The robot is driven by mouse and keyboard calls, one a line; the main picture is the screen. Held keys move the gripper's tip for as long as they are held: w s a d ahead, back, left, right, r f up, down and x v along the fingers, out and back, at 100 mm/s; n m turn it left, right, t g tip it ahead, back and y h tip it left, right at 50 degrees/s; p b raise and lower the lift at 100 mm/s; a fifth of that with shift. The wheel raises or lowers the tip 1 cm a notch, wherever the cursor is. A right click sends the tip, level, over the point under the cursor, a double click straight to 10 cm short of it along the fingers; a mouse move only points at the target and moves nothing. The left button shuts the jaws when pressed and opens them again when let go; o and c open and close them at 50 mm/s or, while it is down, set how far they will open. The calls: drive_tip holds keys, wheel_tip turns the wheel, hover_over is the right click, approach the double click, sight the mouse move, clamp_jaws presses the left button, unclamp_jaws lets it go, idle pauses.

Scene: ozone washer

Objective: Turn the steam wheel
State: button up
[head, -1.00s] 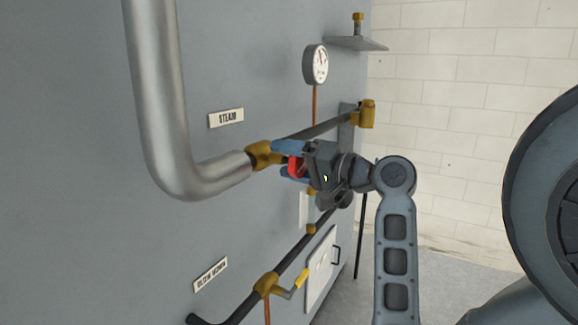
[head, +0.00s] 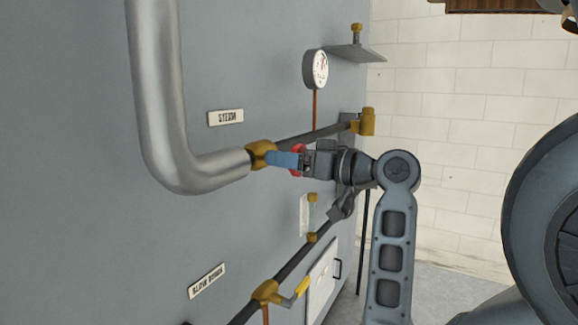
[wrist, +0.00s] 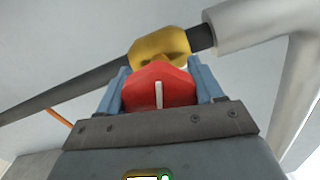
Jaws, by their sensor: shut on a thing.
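The red steam wheel (wrist: 160,90) sits on a brass valve (wrist: 160,46) in the wrist view, and a white mark shows on its face. My gripper (wrist: 160,84) is shut on the wheel, with one blue finger on each side of it. In the head view my gripper (head: 284,160) covers most of the wheel (head: 298,158), and only some red shows past the finger. The brass valve (head: 260,153) joins the end of the thick silver pipe. The "STEAM" label (head: 226,117) is on the wall above it.
The silver pipe (head: 168,120) bends close to the left of my gripper. A gauge (head: 316,69) is above. Below are a lower pipe with a yellow-handled valve (head: 268,291), another label (head: 207,281) and a white panel (head: 320,280). Open floor lies to the right.

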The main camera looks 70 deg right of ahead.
drive_tip(key=shift+n+b, duration=0.3)
drive_tip(key=shift+n, duration=0.3)
drive_tip(key=o, duration=1)
drive_tip(key=shift+o, duration=0.2)
drive_tip(key=b+v, duration=0.1)
drive_tip(key=v, duration=0.6)
drive_tip(key=shift+s, duration=0.4)
drive_tip(key=shift+w, duration=0.1)
